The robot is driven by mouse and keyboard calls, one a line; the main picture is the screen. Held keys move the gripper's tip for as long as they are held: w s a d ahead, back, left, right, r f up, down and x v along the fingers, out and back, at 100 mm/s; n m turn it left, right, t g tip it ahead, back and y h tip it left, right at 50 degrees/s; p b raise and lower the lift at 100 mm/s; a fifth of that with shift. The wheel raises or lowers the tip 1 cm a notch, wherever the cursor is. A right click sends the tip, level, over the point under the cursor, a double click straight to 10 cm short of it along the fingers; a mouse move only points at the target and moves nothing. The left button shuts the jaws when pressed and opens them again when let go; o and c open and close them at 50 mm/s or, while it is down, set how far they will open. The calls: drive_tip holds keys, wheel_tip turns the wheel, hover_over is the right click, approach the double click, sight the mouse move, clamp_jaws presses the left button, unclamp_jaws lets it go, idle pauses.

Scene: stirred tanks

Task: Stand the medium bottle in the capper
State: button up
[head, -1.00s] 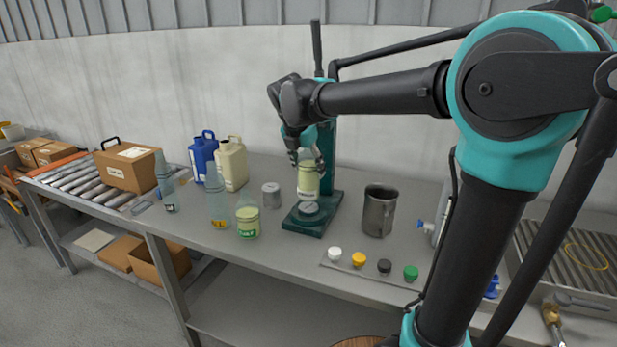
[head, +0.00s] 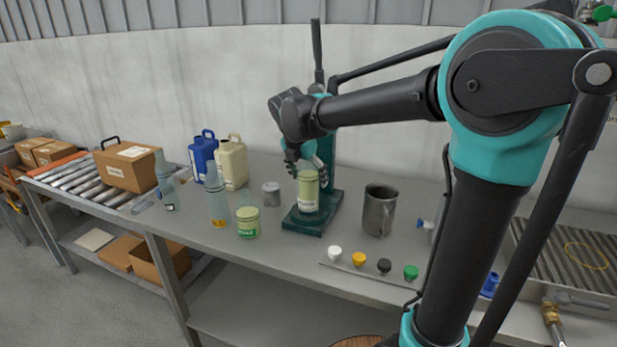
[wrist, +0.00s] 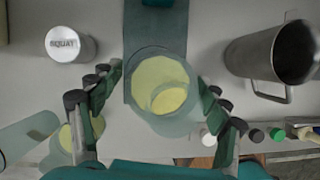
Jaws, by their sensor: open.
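A clear bottle with pale yellow-green contents and a white label (head: 308,190) stands upright on the base of the dark green capper (head: 301,221). Its label is too small to read in the head view. My gripper (head: 306,161) is open above and around the bottle's top. In the wrist view the bottle (wrist: 160,88) lies between the spread fingers of my gripper (wrist: 160,80), with a gap on the left; on the right the gap is hard to judge. The capper's green base (wrist: 155,30) shows behind it. The exact seat under the bottle is hidden.
A grey can (head: 271,193), a squat yellow-green bottle (head: 248,222) and a tall clear bottle (head: 217,205) stand left of the capper. A metal jug (head: 379,211) stands close on the right. Several coloured caps (head: 359,259) line the front edge.

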drive_tip(key=v, duration=1.2)
drive_tip(key=shift+r, duration=0.2)
